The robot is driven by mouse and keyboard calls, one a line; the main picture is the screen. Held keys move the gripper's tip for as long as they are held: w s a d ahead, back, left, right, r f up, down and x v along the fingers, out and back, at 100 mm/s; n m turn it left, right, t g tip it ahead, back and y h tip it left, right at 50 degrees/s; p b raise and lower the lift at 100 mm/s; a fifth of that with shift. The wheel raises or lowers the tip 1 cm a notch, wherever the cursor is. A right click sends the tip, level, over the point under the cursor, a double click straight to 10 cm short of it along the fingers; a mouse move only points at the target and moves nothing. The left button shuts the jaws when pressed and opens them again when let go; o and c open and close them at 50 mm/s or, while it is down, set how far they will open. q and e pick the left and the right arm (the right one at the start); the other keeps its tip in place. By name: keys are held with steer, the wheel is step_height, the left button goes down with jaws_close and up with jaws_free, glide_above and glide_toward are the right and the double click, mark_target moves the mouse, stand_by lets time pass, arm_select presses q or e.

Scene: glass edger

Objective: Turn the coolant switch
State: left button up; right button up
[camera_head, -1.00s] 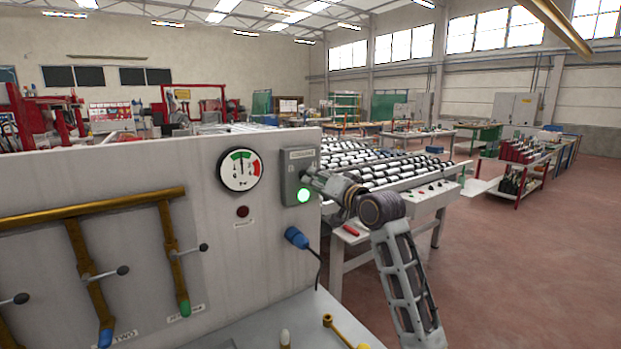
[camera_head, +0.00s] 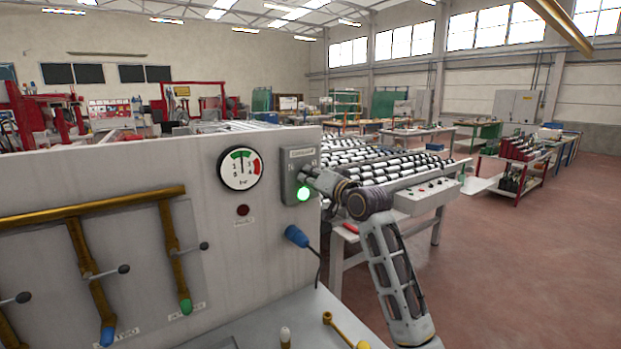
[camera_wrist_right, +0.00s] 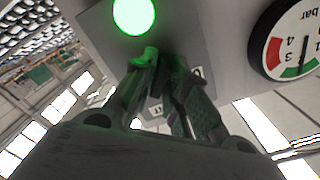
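The coolant switch box (camera_head: 290,165) is a grey box with a small label at the top right edge of the pale panel. A green lamp (camera_head: 303,194) is lit on its lower part and also shows in the right wrist view (camera_wrist_right: 134,14). My right gripper (camera_head: 313,180) is at the box front, just above the lamp. In the right wrist view its fingers (camera_wrist_right: 160,75) are close together around the dark switch knob (camera_wrist_right: 156,84). The fingers largely hide the knob, so its angle is unclear. My left gripper is out of view.
A round pressure gauge (camera_head: 241,168) and a dark red lamp (camera_head: 242,210) are left of the box. A blue plug (camera_head: 297,236) with a cable is below. Brass pipes with levers (camera_head: 122,269) are at left. A roller table (camera_head: 425,200) stands behind my right arm.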

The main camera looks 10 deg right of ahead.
jaws_close()
